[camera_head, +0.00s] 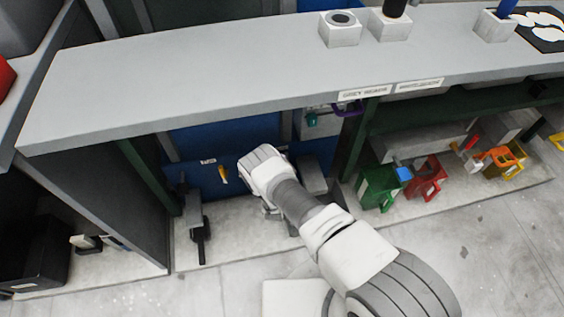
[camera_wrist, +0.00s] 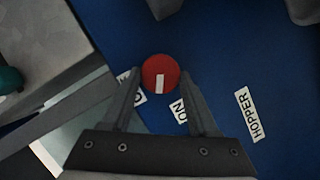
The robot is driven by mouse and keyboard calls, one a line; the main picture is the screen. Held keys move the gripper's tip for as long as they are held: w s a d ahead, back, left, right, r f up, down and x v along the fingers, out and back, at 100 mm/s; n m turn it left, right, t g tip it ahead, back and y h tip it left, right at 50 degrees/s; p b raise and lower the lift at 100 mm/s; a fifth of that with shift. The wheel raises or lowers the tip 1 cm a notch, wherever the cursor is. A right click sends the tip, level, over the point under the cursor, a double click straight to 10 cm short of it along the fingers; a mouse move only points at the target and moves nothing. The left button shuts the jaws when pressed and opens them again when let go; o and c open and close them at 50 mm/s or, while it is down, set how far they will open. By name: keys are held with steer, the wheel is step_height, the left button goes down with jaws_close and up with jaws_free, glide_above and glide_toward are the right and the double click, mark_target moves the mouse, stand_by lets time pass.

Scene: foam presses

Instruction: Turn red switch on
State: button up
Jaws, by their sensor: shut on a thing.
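In the wrist view, the red switch (camera_wrist: 158,68) is a round red knob with a white mark on a blue panel (camera_wrist: 215,60). My gripper (camera_wrist: 160,75) has one finger on each side of the knob and is shut on it. The white mark points down in the picture, between the ON label (camera_wrist: 180,110) and another label (camera_wrist: 138,98) partly hidden by the left finger. In the head view, my arm reaches under the grey counter, and the switch and fingertips are hidden behind my wrist.
A HOPPER label (camera_wrist: 250,115) is on the panel at the right. In the head view, the grey counter (camera_head: 190,75) overhangs the bay. A black-handled grey device (camera_head: 197,215) stands left of my wrist. Green (camera_head: 378,188), red (camera_head: 428,180) and orange containers stand at the right.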

steer(key=shift+f+n+t+h, duration=0.15)
steer(key=shift+n+t+h, duration=0.3)
steer(key=shift+n, duration=0.9)
steer(key=shift+f+n+t+h, duration=0.2)
steer(key=shift+n+t, duration=0.45)
steer(key=shift+n, duration=0.7)
steer(key=shift+r, duration=0.1)
steer(key=o, duration=1.3)
steer(key=shift+o, duration=0.2)
steer(key=shift+a, duration=0.1)
steer(key=shift+s, duration=0.15)
